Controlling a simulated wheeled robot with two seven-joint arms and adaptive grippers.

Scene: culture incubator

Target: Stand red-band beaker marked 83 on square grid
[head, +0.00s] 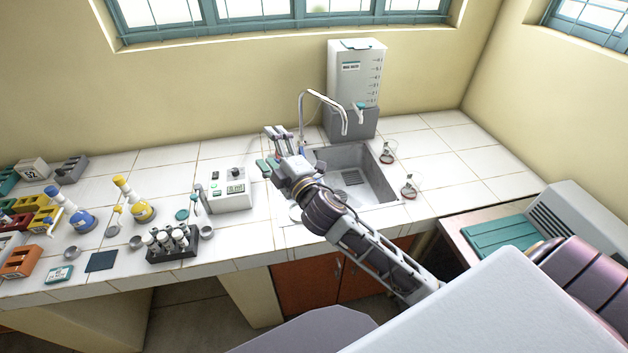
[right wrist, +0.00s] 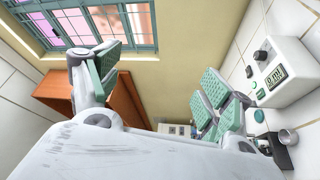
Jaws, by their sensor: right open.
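Two clear beakers with reddish marks stand on the white tiles right of the sink: a farther beaker (head: 388,151) and a nearer beaker (head: 409,186). Their numbers are too small to read, so I cannot tell which is 83. A small dark square (head: 101,261) lies flat at the front left of the bench; I cannot make out grid lines on it. My right gripper (head: 272,150) is above the bench, left of the sink and well left of both beakers. In the right wrist view the right gripper (right wrist: 160,85) is open, with nothing between its green pads. My left gripper is not in view.
The sink (head: 385,193) with its tall faucet (head: 301,110) lies between gripper and beakers. A water tank (head: 355,75) stands behind. A white device (head: 231,196), a tube rack (head: 172,252), a yellow flask (head: 140,209) and a blue flask (head: 80,220) crowd the left side.

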